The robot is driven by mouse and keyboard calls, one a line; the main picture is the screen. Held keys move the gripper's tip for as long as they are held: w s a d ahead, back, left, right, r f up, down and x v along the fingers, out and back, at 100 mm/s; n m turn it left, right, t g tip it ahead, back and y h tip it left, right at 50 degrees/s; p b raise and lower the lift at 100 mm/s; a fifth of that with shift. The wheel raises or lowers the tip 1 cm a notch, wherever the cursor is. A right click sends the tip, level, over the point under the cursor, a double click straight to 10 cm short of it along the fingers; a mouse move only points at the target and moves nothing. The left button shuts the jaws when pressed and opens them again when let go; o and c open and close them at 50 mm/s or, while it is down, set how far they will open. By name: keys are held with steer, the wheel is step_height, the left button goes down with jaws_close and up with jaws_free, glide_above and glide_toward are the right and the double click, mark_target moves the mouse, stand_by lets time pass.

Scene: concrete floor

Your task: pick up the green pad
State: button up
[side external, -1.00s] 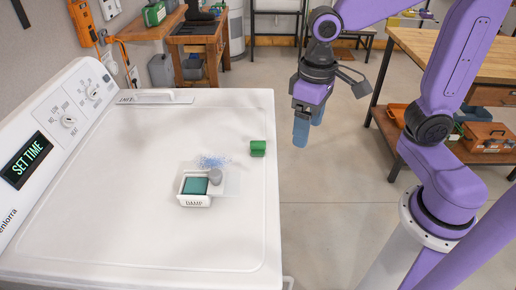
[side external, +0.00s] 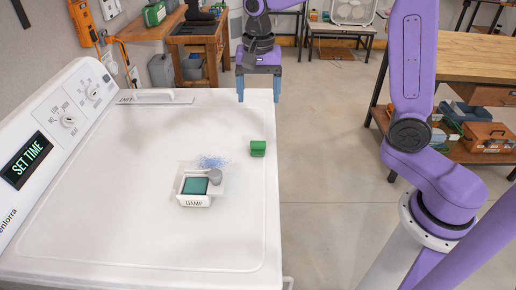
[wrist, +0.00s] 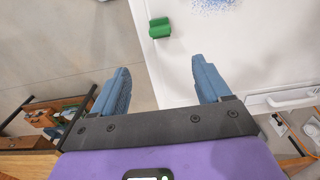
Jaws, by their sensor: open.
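A small bright green pad (side external: 257,148), block-like with a rounded top, lies on the white appliance top near its right edge. It also shows at the top of the wrist view (wrist: 160,27). A teal-green square (side external: 195,186) sits in a small white tray (side external: 195,201) labelled DAMP, left of and nearer the camera than the bright green pad. My gripper (side external: 258,93) is open and empty, fingers pointing down, above the far right part of the appliance. In the wrist view the bright green pad lies beyond the gap between my blue fingers (wrist: 160,68), apart from both.
A patch of blue specks (side external: 213,161) lies left of the bright green pad. A grey round piece (side external: 215,176) is beside the teal square. The appliance's control panel (side external: 60,120) rises at left. Its top (side external: 110,200) is otherwise mostly clear; its right edge drops to the floor.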

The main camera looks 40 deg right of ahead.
glide_above(258, 142)
steer(key=f, duration=1)
steer(key=shift+w+d, duration=0.15)
steer(key=shift+d, duration=0.15)
steer(key=shift+a+f, duration=0.15)
steer(key=shift+f, duration=1.2)
steer(key=shift+a+f, duration=0.1)
steer(key=shift+f, duration=1.25)
steer(key=c, duration=1.1)
steer(key=shift+r, duration=0.1)
